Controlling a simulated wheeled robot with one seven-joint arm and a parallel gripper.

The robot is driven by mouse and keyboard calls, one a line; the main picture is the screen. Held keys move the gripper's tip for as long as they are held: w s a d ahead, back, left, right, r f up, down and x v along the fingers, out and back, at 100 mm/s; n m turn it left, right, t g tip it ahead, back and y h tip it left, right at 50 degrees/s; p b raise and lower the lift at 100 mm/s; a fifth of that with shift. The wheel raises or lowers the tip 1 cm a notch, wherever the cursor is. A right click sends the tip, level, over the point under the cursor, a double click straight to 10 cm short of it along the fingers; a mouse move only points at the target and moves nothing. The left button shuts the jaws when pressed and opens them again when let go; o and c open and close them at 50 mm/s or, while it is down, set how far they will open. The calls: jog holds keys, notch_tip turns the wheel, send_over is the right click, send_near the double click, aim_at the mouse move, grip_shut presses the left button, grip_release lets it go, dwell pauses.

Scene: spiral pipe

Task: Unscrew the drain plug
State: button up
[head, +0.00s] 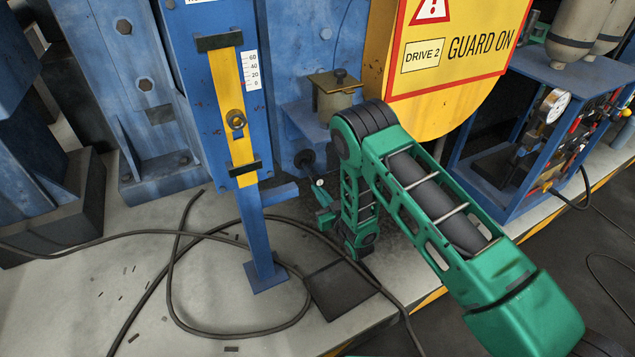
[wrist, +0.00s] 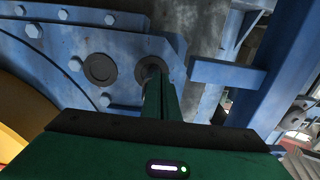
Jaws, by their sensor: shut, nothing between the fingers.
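A dark round fitting (wrist: 151,70) is set in a blue bolted plate in the wrist view, with a small stub at its middle.
A second dark disc (wrist: 100,68) sits left of the fitting. A blue bar (wrist: 228,73) juts out at right. A blue post (head: 262,240) stands left of my arm, and a yellow guard (head: 450,75) hangs above it. A hose (head: 175,300) loops over the floor.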

jog(key=shift+o, duration=1.3)
jog(key=shift+w+r, duration=0.2)
jog(key=shift+r, duration=0.1)
jog(key=shift+w+d, duration=0.1)
jog(key=shift+d, duration=0.05)
jog(key=shift+w+d+r, duration=0.1)
jog(key=shift+d+r, duration=0.05)
jog(key=f+v, duration=0.1)
jog(key=v, duration=1)
jog(key=shift+s+a, duration=0.25)
jog(key=shift+a, duration=0.1)
jog(key=shift+f, duration=0.15)
jog(key=o, duration=0.5)
jog(key=shift+w+r, duration=1.1)
jog(key=shift+r, duration=0.15)
jog(key=shift+x, duration=4.45)
